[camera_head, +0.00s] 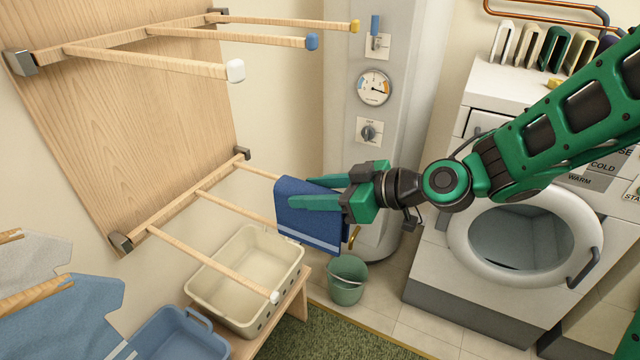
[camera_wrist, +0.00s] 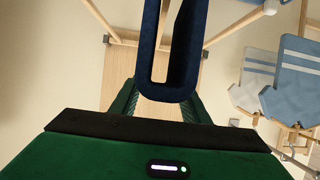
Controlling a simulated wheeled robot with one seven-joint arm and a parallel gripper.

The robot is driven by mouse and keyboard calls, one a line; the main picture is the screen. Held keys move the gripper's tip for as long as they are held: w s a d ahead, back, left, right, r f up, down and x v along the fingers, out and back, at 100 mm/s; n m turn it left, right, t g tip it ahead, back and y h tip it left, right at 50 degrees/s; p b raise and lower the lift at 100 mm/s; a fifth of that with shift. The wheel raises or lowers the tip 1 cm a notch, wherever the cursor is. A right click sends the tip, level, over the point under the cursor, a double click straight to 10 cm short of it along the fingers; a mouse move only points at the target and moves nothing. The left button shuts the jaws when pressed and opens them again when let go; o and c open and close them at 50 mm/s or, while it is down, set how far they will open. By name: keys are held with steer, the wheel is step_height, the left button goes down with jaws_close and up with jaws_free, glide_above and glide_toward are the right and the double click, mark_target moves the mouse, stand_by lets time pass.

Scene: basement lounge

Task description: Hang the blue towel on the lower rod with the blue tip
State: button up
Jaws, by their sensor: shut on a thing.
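My gripper (camera_head: 300,193) is shut on the blue towel (camera_head: 312,228), a dark blue folded cloth with a pale stripe, hanging below the fingers. The wrist view shows the towel (camera_wrist: 175,88) edge-on as a narrow U-shaped loop between the fingers (camera_wrist: 165,100). The lower rack has a back rod (camera_head: 258,171), a middle rod (camera_head: 235,208) and a front rod with a white tip (camera_head: 275,297). The middle rod runs up to the towel's left edge; its tip is hidden, so its colour does not show. I cannot tell whether a rod is inside the fold.
Upper rods end in yellow (camera_head: 355,26), blue (camera_head: 312,41) and white (camera_head: 235,70) tips. A cream basket (camera_head: 225,312) and blue basket (camera_head: 150,345) stand below. A green bucket (camera_head: 347,283) and washing machine (camera_head: 430,300) are right. Pale cloths (camera_head: 60,315) hang lower left.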

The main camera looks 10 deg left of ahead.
steer(key=shift+w+a, duration=0.2)
steer(key=shift+w, duration=0.25)
steer(key=shift+w+a, duration=0.4)
steer(key=shift+a, duration=0.3)
glide_above(275, 222)
steer(key=d, duration=0.2)
steer(key=shift+s+a, duration=0.15)
steer(key=shift+s, duration=0.3)
steer(key=shift+f, duration=6.7)
steer(key=o, duration=1.6)
steer(key=shift+c, duration=0.2)
